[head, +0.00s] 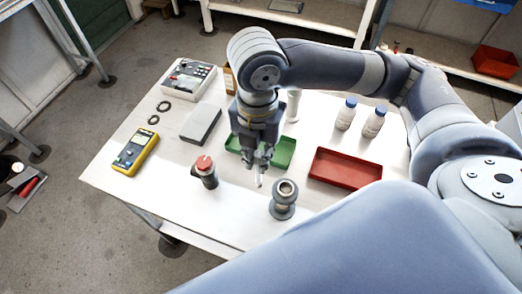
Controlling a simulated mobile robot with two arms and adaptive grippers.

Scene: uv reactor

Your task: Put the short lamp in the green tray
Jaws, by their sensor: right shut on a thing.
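My right gripper (260,168) is pointed down over the white table, at the near edge of the green tray (284,152). It is shut on a small, thin, pale piece (260,181), probably the short lamp, which sticks out below the fingertips. It looks upright, and I cannot tell whether its lower end touches the table. The gripper and wrist hide the middle of the green tray, so its contents there cannot be seen. My left gripper is not in view.
A red-topped grey cylinder (204,171) stands left of the gripper, and a grey round fitting (284,200) stands near right. A red tray (345,169), two blue-capped bottles (346,114), a yellow meter (135,150) and a grey box (201,124) are also on the table (160,195).

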